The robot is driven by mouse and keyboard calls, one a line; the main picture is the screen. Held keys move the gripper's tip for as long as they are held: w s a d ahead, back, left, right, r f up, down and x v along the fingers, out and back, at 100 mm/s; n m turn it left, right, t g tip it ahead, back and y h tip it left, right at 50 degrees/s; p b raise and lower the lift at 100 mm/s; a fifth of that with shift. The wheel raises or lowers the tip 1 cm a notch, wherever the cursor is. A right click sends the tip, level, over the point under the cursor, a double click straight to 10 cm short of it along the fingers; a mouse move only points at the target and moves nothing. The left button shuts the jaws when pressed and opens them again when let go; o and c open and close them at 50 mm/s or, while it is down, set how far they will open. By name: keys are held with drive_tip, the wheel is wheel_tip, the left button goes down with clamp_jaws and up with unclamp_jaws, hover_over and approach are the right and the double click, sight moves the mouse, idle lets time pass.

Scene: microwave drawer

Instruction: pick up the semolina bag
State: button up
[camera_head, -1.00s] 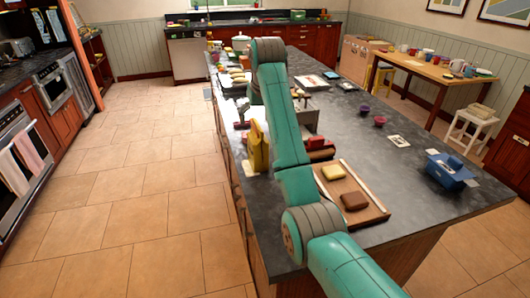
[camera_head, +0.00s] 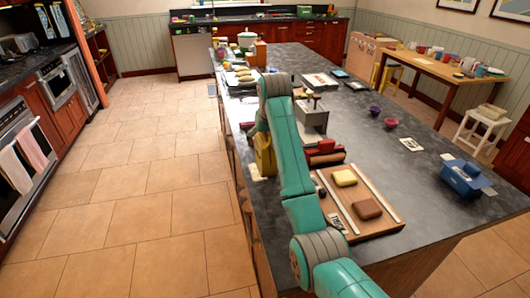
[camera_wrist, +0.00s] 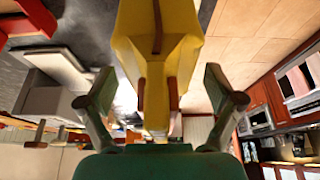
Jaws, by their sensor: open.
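The semolina bag appears to be the yellow upright packet (camera_head: 264,157) near the left edge of the dark island counter (camera_head: 430,170), partly behind my arm. In the wrist view the yellow bag (camera_wrist: 157,45) fills the upper middle, with brown strips on its face. My gripper (camera_wrist: 158,85) is open, with one finger on each side of the bag.
A wooden tray (camera_head: 390,223) with a yellow block and a brown block lies right of my arm. A grey box (camera_head: 313,118) and red items stand beyond the bag. A blue container (camera_head: 462,178) is at the right. Tiled floor (camera_head: 150,190) is open at the left.

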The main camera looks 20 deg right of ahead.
drive_tip(key=shift+c, duration=0.3)
clamp_jaws()
